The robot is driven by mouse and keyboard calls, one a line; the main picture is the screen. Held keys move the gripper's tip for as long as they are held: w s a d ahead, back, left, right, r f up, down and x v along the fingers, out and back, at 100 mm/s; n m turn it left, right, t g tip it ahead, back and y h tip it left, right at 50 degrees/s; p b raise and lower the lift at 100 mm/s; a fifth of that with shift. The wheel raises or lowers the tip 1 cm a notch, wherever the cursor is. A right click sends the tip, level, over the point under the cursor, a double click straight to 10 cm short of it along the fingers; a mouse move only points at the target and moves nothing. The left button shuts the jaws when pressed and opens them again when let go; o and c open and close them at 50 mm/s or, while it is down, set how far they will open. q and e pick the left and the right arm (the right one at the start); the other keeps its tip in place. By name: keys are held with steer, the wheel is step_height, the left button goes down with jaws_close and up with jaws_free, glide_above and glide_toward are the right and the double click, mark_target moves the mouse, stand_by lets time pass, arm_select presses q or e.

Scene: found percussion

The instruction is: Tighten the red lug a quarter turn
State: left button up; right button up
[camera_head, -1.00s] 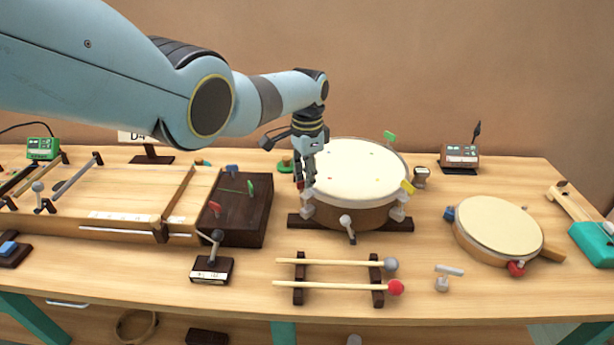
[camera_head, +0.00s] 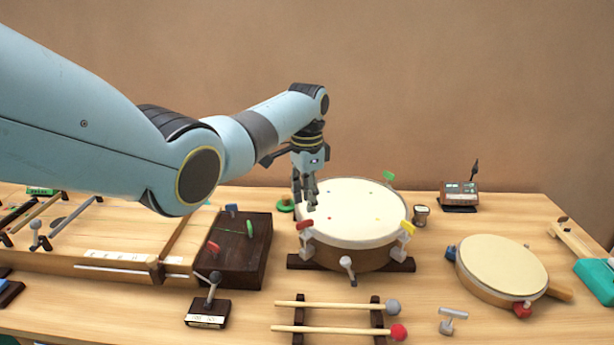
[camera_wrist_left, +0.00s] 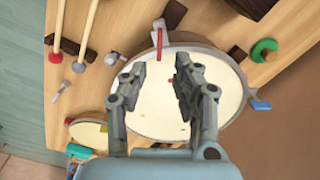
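The drum (camera_head: 352,212) stands in the middle of the table on dark supports. Its red lug (camera_head: 305,225) is on the left front rim, a red bar over a grey bracket; it also shows in the left wrist view (camera_wrist_left: 159,40). My left gripper (camera_head: 305,206) is above the left part of the drumhead, just over and behind the red lug, apart from it. In the left wrist view the gripper's fingers (camera_wrist_left: 158,70) are spread with nothing between them, and the red lug lies beyond the gap. My right gripper is not in view.
The drum also carries a yellow lug (camera_head: 407,227) and a green lug (camera_head: 389,176). Two mallets (camera_head: 335,306) lie in front. A dark box with coloured pegs (camera_head: 235,262) is to the left, and a small drum (camera_head: 500,265) to the right.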

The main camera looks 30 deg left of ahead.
arm_select(q)
step_height(320, 180, up, 6)
steer(key=shift+r, duration=0.25)
stand_by(0.4)
